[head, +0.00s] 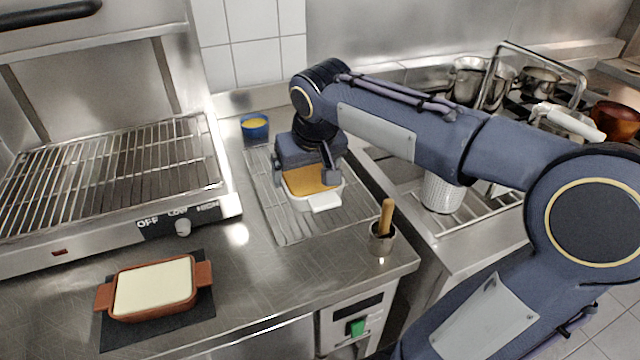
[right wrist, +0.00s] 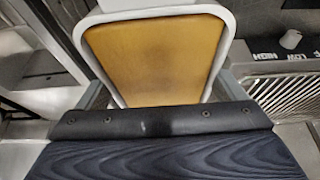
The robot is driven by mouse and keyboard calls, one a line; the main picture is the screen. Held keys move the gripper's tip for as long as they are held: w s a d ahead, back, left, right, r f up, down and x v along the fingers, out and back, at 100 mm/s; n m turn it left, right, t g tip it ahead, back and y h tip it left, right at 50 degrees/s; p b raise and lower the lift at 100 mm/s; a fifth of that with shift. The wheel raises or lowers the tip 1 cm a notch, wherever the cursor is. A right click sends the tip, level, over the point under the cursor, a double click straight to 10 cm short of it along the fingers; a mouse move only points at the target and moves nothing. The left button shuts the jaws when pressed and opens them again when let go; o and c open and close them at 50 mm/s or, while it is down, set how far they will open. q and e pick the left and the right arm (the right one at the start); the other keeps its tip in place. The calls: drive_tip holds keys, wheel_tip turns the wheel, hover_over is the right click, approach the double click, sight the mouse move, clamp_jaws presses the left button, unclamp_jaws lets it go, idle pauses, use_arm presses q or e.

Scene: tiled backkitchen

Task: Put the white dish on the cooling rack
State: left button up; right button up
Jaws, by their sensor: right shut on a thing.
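The white dish (head: 326,201), with a golden-brown filling, is over the wire cooling rack (head: 283,226) in the middle of the counter. My right gripper (head: 308,177) is shut on the dish and reaches down to it from above. The right wrist view shows the dish's white rim and golden filling (right wrist: 150,62) close up between the fingers. The gripper hides the far part of the dish. I cannot tell whether the dish touches the rack. My left gripper is not in view.
A brown dish with pale filling (head: 153,287) sits on a dark mat at the front left. A blue cup (head: 255,127) stands behind the rack. A small metal pot with a wooden handle (head: 382,240) stands at its right. A grill (head: 110,175) is at left.

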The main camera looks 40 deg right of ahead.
drive_tip(key=w+d+f, duration=0.1)
drive_tip(key=f, duration=0.1)
drive_tip(key=d+f, duration=0.2)
drive_tip(key=w+d+f, duration=0.1)
drive_tip(key=d+f, duration=0.1)
drive_tip(key=shift+w, duration=0.35)
drive_tip(key=shift+w+d+f, duration=0.1)
drive_tip(key=shift+d+f, duration=0.1)
drive_tip(key=shift+f, duration=1.45)
drive_tip(key=shift+f+b, duration=0.2)
drive_tip(key=shift+b, duration=0.2)
drive_tip(key=o, duration=1.3)
drive_tip(key=shift+c, duration=0.2)
drive_tip(key=shift+r, duration=0.25)
drive_tip(key=p+v, duration=0.1)
drive_tip(key=v, duration=1.1)
drive_tip(key=shift+a+f, duration=0.1)
drive_tip(key=shift+a, duration=0.05)
drive_tip(key=s+a+f+n+y, duration=0.1)
drive_tip(key=s+a+f+y, duration=0.1)
drive_tip(key=s+a+f, duration=0.3)
drive_tip(key=s+a+f+n+t+y, duration=0.1)
drive_tip(key=s+a+f+y, duration=0.2)
drive_tip(key=s+a, duration=0.7)
wheel_tip(320, 180, down, 3)
drive_tip(key=shift+a+r, duration=0.15)
drive_tip(key=shift+a, duration=0.45)
